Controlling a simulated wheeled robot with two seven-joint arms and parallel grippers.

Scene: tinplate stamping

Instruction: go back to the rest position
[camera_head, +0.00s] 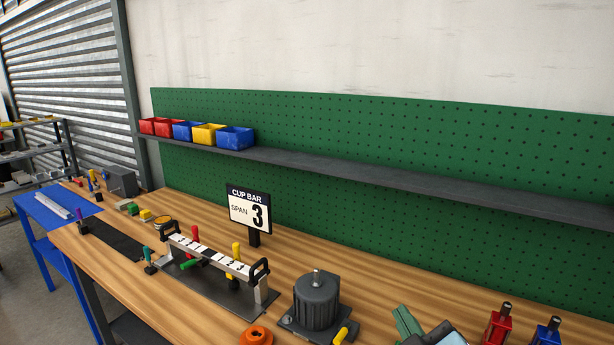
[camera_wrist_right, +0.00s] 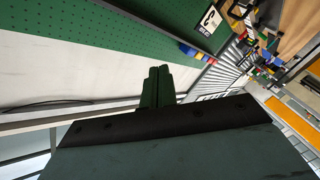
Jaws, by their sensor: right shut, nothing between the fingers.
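My right gripper (camera_head: 407,320) shows at the bottom edge of the head view, right of the middle, with its green fingers pointing up and left. In the right wrist view its two dark green fingers (camera_wrist_right: 157,88) lie together, shut with nothing between them. It appears above the front part of the wooden bench (camera_head: 190,217), to the right of a dark grey motor-like unit (camera_head: 317,300). Most of my right arm is out of the head view. My left gripper is not in view.
A white bar fixture (camera_head: 212,258) with coloured handles and a "CUP BAR SPAN 3" sign (camera_head: 250,209) stand left of the motor-like unit. Red (camera_head: 497,328) and blue (camera_head: 547,332) units stand at right. A shelf (camera_head: 400,182) with bins crosses the green pegboard (camera_head: 400,130).

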